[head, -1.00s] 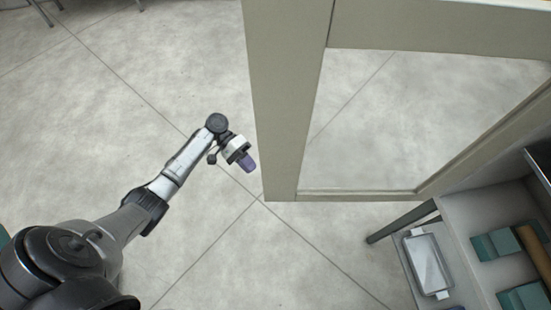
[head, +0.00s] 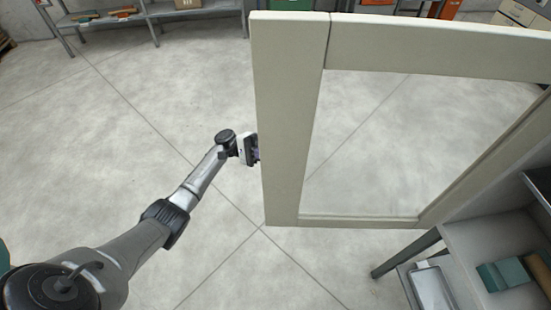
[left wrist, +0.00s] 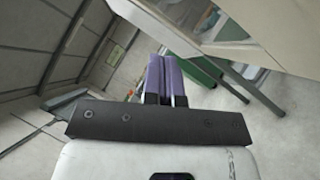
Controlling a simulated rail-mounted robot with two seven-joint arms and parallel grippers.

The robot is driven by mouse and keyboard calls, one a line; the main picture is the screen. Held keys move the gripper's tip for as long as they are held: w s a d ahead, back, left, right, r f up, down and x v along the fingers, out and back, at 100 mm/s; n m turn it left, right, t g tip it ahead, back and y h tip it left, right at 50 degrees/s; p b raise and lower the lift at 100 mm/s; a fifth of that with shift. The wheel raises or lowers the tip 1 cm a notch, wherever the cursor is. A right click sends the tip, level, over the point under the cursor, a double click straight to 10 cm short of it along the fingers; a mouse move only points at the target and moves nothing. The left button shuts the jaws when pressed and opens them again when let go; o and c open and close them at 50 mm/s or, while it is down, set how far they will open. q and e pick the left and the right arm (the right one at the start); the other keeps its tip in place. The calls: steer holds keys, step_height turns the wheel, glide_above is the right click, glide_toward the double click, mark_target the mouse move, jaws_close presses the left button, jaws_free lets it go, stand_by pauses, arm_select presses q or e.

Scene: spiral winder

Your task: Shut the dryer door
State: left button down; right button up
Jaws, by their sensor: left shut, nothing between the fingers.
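The dryer door (head: 283,128) is a beige frame with a large glass pane, standing open in the middle and right of the head view. A pale panel fills the upper right of that view, near the fingers. My right gripper is not in view.
A low metal rack (head: 165,12) and orange and green units stand along the far wall. The floor left of the door is clear.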

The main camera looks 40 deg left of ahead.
arm_select(q)
steer(key=s+d+r+p, duration=0.1)
steer(key=d+r, duration=0.1)
steer(key=d, duration=0.3)
steer(key=shift+s+d+r+p, duration=0.25)
steer(key=shift+s+r+p, duration=0.05)
steer(key=shift+s, duration=0.1)
